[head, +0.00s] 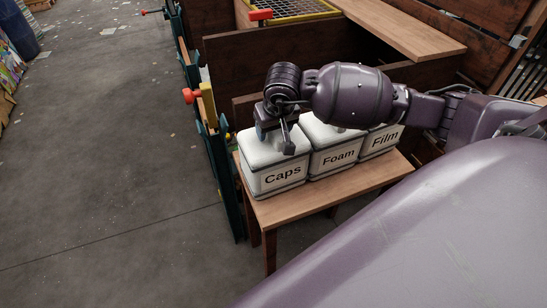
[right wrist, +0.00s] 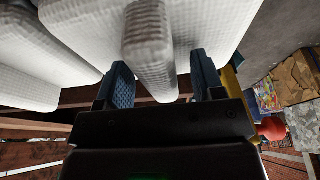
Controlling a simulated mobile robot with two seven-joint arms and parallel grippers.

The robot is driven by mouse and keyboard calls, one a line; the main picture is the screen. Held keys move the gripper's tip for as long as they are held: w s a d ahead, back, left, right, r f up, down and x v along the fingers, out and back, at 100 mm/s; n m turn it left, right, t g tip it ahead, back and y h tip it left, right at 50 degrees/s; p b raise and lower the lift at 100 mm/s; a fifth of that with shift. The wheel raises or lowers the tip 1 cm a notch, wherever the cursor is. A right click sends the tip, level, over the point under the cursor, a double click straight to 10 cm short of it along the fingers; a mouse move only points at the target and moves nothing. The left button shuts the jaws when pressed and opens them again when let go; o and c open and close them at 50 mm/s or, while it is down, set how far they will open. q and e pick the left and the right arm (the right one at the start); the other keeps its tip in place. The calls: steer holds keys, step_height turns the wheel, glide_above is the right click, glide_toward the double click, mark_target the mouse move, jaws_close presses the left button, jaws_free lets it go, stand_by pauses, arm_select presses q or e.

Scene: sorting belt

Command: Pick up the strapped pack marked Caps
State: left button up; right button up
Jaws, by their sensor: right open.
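The strapped pack marked Caps (head: 279,179) is a white, textured block at the left end of a row of packs on a small wooden table (head: 308,201). My right gripper (head: 276,139) is directly over its top, pointing down, with its jaws open. In the right wrist view, a raised white strap (right wrist: 150,50) on the pack runs between the two dark fingers of my right gripper (right wrist: 160,82). Gaps show on both sides of the strap. Part of the pack's top is hidden by the gripper in the head view. My left gripper is not in view.
The pack marked Foam (head: 337,158) stands close beside Caps on the right, then the pack marked Film (head: 384,141). Dark wooden boards (head: 235,62) rise behind the table. A teal frame with a red knob (head: 190,96) stands to the left. Grey floor (head: 110,150) is open farther left.

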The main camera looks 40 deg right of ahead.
stand_by(0.5)
jaws_close()
stand_by(0.3)
